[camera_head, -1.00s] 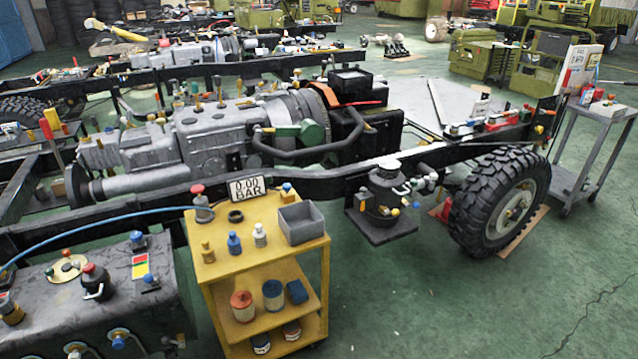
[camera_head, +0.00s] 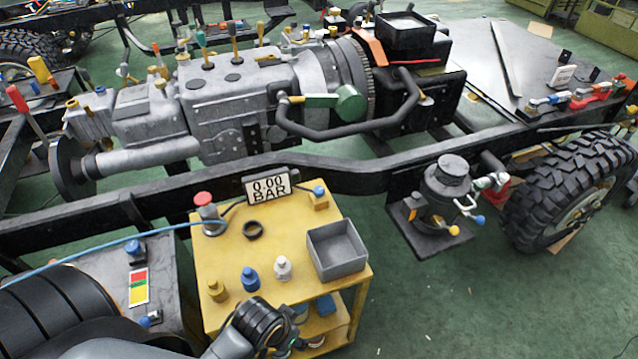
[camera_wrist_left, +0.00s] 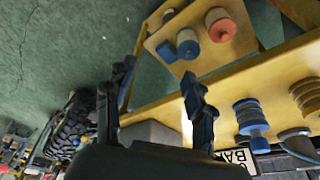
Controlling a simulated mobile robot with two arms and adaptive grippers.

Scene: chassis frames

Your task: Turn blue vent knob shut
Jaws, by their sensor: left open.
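Several blue-topped parts show in the head view, and I cannot tell which is the vent knob. One blue knob (camera_head: 320,192) sits on a small yellow block beside the gauge reading 0.00 BAR (camera_head: 268,187) on the yellow cart. Another blue knob (camera_head: 135,248) stands on the dark tank at left, and a third small blue knob (camera_head: 150,318) is below it. A blue ball end (camera_head: 478,219) is on the dark canister (camera_head: 448,190). My left gripper (camera_wrist_left: 160,82) is open and empty, above the cart in its wrist view. My right gripper is not in view.
A blue hose (camera_head: 75,258) crosses at left.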

